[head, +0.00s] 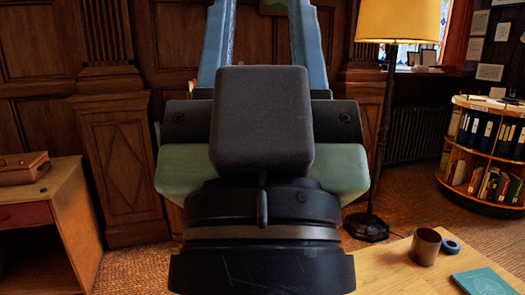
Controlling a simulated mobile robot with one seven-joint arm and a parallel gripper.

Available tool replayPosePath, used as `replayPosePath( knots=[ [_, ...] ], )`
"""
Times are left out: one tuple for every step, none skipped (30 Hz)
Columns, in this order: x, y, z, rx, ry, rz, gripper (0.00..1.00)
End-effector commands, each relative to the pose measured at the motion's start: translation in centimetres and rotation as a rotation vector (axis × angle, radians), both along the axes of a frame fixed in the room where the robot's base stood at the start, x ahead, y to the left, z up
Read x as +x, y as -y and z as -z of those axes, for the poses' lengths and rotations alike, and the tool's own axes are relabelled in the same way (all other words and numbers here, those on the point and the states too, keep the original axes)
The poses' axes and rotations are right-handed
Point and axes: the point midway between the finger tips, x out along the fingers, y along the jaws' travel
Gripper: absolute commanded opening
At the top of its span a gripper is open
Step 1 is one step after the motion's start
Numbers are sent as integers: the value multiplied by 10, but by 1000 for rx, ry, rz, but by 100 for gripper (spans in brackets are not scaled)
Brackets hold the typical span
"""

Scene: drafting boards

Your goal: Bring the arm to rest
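My gripper (262,32) fills the middle of the head view, seen from behind and close up. Its dark round wrist is at the bottom, with a grey-green hand body and a dark box above it. Two long blue fingers rise from the hand, well apart, and run out of the top of the picture. The wood-panelled wall shows through the gap between them, and nothing is seen held there. The fingertips are cut off by the frame's edge.
A light wooden table (400,277) at lower right bears a brown cup (425,246), a blue ring (451,246) and a teal book (485,283). A desk (75,225) with a brown case (23,168) stands left. A floor lamp (397,20) and round bookcase (480,160) stand right.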

Motion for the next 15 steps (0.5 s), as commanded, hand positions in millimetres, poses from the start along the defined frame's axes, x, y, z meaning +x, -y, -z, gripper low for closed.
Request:
replayPosePath(
  knots=[
    [0, 0, -34, 0, 0, 0, 42],
    [0, 0, -43, 1, 0, -1, 42],
    [0, 0, -55, 1, 0, -1, 42],
    [0, 0, -65, 1, 0, -1, 42],
    [0, 0, -74, 0, -1, -1, 42],
    [0, 0, -86, 0, -1, -1, 42],
    [0, 0, -96, 0, -1, -1, 42],
    [0, 0, -105, 0, -1, -1, 42],
    [0, 0, -117, 0, -1, -1, 42],
    [0, 0, -126, 0, -1, -1, 42],
    [0, 0, -134, 0, -1, -1, 42],
    [0, 0, -144, 0, -1, -1, 42],
    [0, 0, -151, 0, -1, -1, 42],
    [0, 0, -157, 0, -1, -1, 42],
    [0, 0, -164, 0, -1, -1, 42]
  ],
)
